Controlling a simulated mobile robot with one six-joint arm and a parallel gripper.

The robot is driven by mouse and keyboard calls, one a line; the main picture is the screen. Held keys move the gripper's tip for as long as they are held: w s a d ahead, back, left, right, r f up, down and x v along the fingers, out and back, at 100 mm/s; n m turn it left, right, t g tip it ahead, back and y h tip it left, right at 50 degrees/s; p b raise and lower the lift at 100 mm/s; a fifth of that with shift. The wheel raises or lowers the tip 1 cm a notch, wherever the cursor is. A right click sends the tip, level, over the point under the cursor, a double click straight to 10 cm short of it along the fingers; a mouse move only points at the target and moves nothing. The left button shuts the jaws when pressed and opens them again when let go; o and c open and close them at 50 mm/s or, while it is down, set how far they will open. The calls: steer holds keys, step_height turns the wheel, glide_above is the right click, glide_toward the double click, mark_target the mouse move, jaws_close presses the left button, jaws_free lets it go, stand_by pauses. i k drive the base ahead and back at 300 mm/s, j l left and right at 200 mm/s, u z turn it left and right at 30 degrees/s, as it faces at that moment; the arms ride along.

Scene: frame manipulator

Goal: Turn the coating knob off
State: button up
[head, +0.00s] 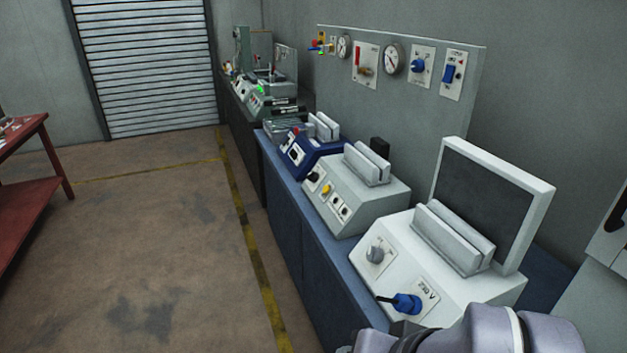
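Several knobs show in the head view, and I cannot tell which is the coating knob. A grey round knob (376,253) is on the sloped front of the white machine (450,270) marked 230 V, nearest me. A blue knob (418,66) is on a white plate on the grey wall panel. A yellow knob (326,190) and a black knob (313,176) are on the grey-white machine (375,205) behind. My arm shows at the bottom right edge, below the white machine. My gripper is not in view.
The wall panel (380,110) also carries gauges and a blue switch (450,74). Open floor (150,250) lies left, with a red table (30,185) beyond.

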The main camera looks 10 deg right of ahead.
mark_target(312, 176)
steer(key=i+j+z, duration=0.3)
steer(key=i+j, duration=0.25)
steer(key=i+j+z, duration=0.35)
steer(key=i+j, duration=0.15)
steer(key=j, duration=0.15)
steer(key=i+j+z, duration=0.15)
steer(key=j, duration=0.2)
steer(key=i+j+z, duration=0.15)
steer(key=j, duration=0.3)
steer(key=i+j+z, duration=0.35)
steer(key=j, duration=0.5)
steer(key=i, duration=0.1)
